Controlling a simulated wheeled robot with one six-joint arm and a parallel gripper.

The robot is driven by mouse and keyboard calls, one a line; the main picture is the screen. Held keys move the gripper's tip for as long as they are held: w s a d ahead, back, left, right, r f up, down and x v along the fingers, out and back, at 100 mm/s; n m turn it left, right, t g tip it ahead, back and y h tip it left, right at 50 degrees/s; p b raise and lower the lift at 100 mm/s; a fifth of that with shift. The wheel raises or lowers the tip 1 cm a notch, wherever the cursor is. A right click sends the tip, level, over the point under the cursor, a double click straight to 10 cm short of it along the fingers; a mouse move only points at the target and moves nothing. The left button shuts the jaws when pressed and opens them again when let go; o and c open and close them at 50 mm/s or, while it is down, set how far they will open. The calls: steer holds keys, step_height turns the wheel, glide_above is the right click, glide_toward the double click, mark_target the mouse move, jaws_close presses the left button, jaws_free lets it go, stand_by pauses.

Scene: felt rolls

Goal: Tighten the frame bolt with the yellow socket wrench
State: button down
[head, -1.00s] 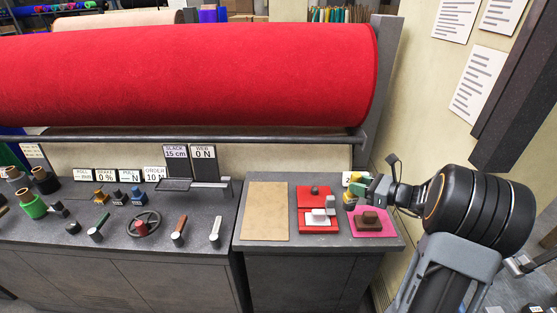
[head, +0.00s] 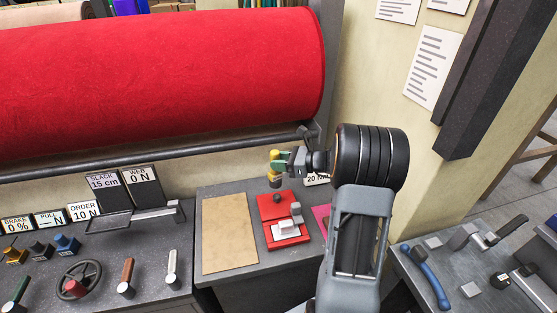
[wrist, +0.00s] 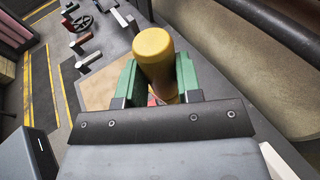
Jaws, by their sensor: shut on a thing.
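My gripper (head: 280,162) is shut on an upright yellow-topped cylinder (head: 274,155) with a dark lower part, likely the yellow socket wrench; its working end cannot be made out. In the wrist view, the green jaws (wrist: 158,82) grip the yellow cylinder (wrist: 153,50) from both sides, and its lower end is hidden. In the head view, it is in front of the wall, above the back of the small table. I cannot surely identify the frame bolt. A dark fitting (head: 304,131) shows at the right end of the bar below the red roll.
The small table (head: 230,192) carries a tan board (head: 230,233), a red pad (head: 277,208) with blocks and a partly hidden pink mat (head: 321,214). The big red roll (head: 160,85) stands behind. A tool bench (head: 440,262) is at right, with a blue-handled tool (head: 425,275).

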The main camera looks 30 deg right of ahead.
mark_target(281, 178)
steer(key=shift+s+d+r, duration=0.1)
steer(key=shift+d, duration=0.15)
steer(key=shift+f+b, duration=1.65)
steer(key=shift+f, duration=1.15)
steer(key=shift+f, duration=0.8)
stand_by(1.1)
steer(key=shift+r, duration=0.1)
steer(key=shift+r+p, duration=2.55)
steer(key=shift+r, duration=0.95)
